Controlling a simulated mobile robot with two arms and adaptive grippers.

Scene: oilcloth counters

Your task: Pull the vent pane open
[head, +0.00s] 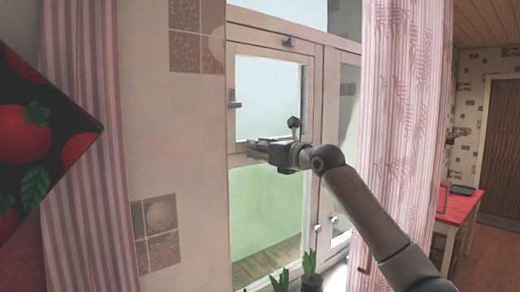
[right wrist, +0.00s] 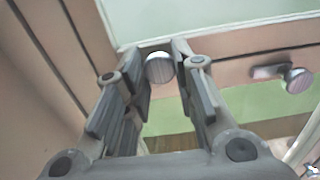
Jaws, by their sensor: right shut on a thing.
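The vent pane (head: 268,95) is the small upper pane of the left window leaf, with a pale wooden frame. Its glass also shows at the top of the right wrist view (right wrist: 200,18). My right gripper (head: 257,149) is at the rail below this pane. In the right wrist view its fingers (right wrist: 160,84) are shut on a round metallic knob (right wrist: 159,68), one on each side. The gripper hides this knob in the head view. The pane looks about flush with its frame; I cannot tell whether it is slightly ajar. My left gripper is not in view.
Another metallic knob (right wrist: 298,80) sits on the rail to the right. A dark handle (head: 234,104) is on the left of the frame. A striped curtain (head: 400,110) hangs close by my right arm. Potted plants (head: 310,275) stand below the window.

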